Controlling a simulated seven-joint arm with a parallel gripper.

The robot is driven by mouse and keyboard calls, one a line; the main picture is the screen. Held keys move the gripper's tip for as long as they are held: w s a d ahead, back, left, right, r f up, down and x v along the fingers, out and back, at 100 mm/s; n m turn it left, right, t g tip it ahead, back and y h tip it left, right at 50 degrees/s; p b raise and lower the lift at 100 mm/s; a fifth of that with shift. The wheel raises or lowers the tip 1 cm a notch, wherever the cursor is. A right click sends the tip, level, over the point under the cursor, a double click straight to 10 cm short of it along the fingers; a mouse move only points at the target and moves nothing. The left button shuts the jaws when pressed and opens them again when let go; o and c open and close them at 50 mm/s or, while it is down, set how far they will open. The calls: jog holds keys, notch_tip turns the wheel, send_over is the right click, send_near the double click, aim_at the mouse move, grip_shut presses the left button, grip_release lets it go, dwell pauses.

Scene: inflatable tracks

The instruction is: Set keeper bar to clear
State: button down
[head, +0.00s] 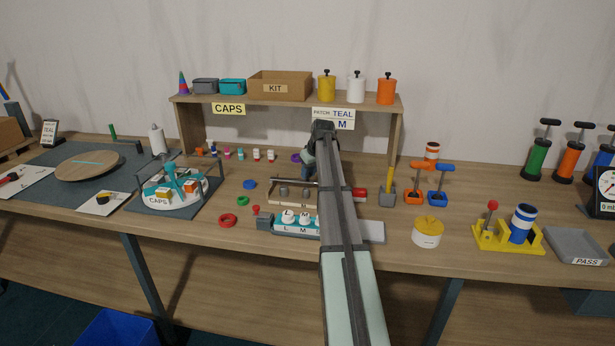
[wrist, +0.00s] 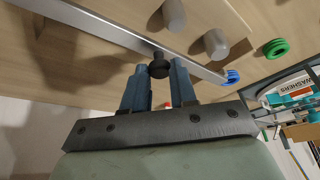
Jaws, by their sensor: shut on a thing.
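The keeper bar is a long pale metal bar (wrist: 122,37) that runs diagonally across the wrist view above a wooden board. A black round knob (wrist: 158,67) stands on it. My gripper (wrist: 159,76) has its two blue fingers on either side of this knob, shut on it. Two grey pegs (wrist: 215,43) stand beside the bar on the board. No "clear" marking is readable.
A labelled L/M rack (head: 296,231) stands in front of the bar's board. Blue, green and red rings (head: 228,220) lie to the left. The caps carousel (head: 172,190) is farther left. A shelf (head: 280,98) stands behind, and a grey scoop-like tool (head: 387,198) to the right.

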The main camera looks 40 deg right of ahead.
jog(key=w+d, duration=0.4)
jog(key=shift+s+a, duration=0.1)
jog(key=c, duration=0.9)
grip_release()
jog(key=v, duration=1.4)
jog(key=shift+f, duration=0.1)
